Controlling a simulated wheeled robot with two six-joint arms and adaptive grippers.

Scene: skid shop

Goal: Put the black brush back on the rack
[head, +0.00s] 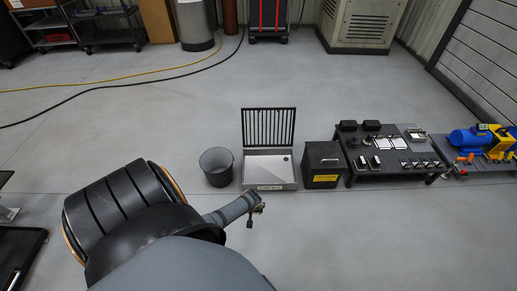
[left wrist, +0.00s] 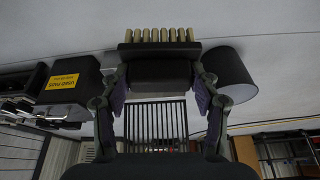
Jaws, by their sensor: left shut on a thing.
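My left gripper (head: 260,206) is shut on the black brush in front of the light tray. In the left wrist view the fingers of the left gripper (left wrist: 161,82) close on both sides of the black brush (left wrist: 160,52), whose pale tan bristles point to the top of the picture. In the head view the brush is small and dark under the fingers. An upright black barred rack (head: 269,127) stands at the back of the tray (head: 262,166); the rack also shows between the fingers in the left wrist view (left wrist: 156,118). My right gripper is not in view.
A dark bin (head: 216,165) stands left of the tray, and a black box with a yellow label (head: 323,163) stands right of it. A low dark table (head: 389,150) with several parts is further right. The floor in front is clear.

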